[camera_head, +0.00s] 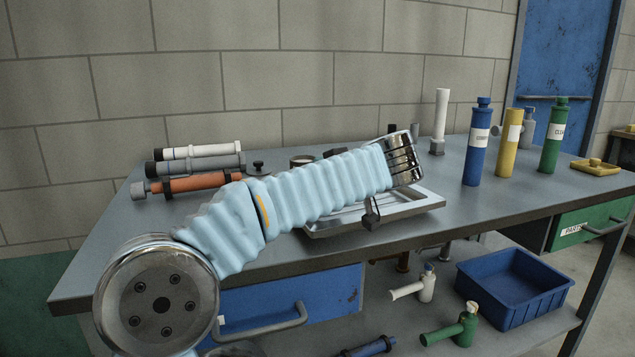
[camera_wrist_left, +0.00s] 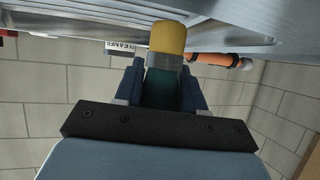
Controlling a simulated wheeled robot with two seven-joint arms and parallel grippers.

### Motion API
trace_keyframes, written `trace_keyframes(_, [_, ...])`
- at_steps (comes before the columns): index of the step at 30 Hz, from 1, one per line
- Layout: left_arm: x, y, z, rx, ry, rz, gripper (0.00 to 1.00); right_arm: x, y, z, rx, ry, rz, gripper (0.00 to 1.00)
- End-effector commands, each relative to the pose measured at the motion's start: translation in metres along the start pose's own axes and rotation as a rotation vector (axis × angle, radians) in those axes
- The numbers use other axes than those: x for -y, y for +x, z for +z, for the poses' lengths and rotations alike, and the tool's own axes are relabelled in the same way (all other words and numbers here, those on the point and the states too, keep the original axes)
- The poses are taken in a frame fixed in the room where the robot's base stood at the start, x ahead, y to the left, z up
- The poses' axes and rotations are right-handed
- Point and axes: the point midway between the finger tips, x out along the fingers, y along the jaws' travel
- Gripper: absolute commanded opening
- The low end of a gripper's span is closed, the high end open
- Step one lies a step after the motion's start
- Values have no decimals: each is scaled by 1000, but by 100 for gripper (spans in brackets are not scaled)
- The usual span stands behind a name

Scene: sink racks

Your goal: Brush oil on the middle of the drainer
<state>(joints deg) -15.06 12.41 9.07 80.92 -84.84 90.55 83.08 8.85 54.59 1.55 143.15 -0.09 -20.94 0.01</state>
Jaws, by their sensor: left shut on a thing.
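The drainer (camera_head: 428,200) is a shallow metal tray on the grey table, partly hidden behind my left arm's pale blue sleeve. In the left wrist view, my left gripper (camera_wrist_left: 163,88) is shut on a brush (camera_wrist_left: 167,40) with a yellow tip and a dark green body. That view is upside down, with ribbed metal (camera_wrist_left: 60,14) along its top near the brush tip. I cannot tell whether they touch. In the head view the brush is hidden, and only a small dark part shows below the sleeve, over the drainer. My right gripper is not in view.
Blue (camera_head: 478,148), yellow (camera_head: 509,145) and green (camera_head: 552,138) bottles stand on the right. A white upright tube (camera_head: 440,115) stands behind the drainer. Racked tubes, one orange (camera_head: 190,183), lie at the left. A blue bin (camera_head: 513,290) sits on the lower shelf. The table's front right is clear.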

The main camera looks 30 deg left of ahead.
Motion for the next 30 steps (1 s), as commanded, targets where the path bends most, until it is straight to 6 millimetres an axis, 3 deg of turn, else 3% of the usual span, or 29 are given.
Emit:
trace_keyframes(23, [0,7,15,0,0,0,3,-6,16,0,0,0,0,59])
trace_keyframes(30, [-8,5,12,0,1,0,3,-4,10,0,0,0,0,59])
